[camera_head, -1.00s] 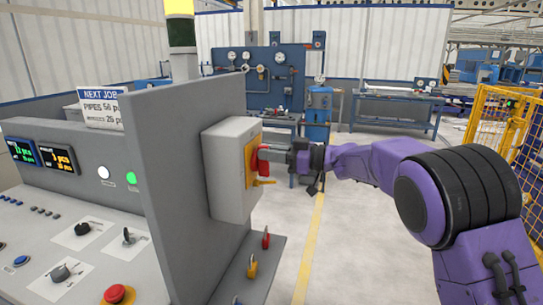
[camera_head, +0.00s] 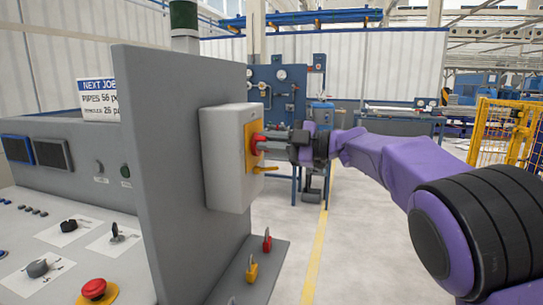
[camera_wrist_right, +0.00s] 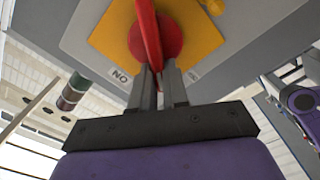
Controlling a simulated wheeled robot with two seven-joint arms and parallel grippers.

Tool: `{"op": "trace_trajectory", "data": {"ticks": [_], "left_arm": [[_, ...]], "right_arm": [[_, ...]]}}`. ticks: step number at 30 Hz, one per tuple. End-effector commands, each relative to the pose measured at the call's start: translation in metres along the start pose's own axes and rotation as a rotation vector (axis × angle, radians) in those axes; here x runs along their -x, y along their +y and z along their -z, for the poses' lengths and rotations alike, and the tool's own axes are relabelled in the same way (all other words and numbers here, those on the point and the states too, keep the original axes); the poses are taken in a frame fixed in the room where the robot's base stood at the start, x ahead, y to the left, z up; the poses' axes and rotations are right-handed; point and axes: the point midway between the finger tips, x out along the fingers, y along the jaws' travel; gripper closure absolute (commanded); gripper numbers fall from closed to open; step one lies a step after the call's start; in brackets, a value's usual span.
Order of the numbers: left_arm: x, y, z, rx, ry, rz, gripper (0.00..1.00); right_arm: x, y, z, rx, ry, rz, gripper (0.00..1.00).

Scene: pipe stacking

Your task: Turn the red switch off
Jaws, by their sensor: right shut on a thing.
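The red switch (camera_head: 256,145) sits on a yellow plate (camera_head: 248,130) on the side of a light grey box (camera_head: 222,165). It also shows in the right wrist view (camera_wrist_right: 152,35), where its handle runs down between the fingers. My right gripper (camera_head: 270,141) reaches in from the right and is shut on the handle; its fingers also show in the wrist view (camera_wrist_right: 158,84). An "ON" label (camera_wrist_right: 121,76) stands beside the switch, upside down in that view. The fingers partly hide the handle's end. My left gripper is not in view.
The box is fixed to a grey upright panel (camera_head: 160,200) of the console. The console's two displays (camera_head: 52,153) are dark. A ledge below holds red (camera_head: 267,243) and yellow (camera_head: 252,270) padlocks. The floor (camera_head: 370,230) to the right is clear.

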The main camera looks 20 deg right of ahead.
Motion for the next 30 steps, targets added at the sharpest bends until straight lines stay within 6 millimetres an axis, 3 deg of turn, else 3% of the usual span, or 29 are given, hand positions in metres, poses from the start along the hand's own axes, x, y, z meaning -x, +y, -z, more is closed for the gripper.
{"op": "trace_trajectory", "data": {"ticks": [1, 12, 21, 30], "left_arm": [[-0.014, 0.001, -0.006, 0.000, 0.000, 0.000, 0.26], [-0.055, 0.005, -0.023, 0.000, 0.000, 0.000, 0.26], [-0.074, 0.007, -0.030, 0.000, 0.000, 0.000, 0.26], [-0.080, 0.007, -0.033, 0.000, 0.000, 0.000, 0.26]], "right_arm": [[0.000, -0.007, -0.003, 0.048, 0.002, -0.001, 1.00], [0.000, -0.015, -0.004, 0.372, 0.001, 0.000, 1.00], [0.000, -0.017, -0.005, 0.543, 0.000, 0.000, 1.00], [0.000, -0.017, -0.005, 0.613, 0.000, 0.001, 1.00]]}}
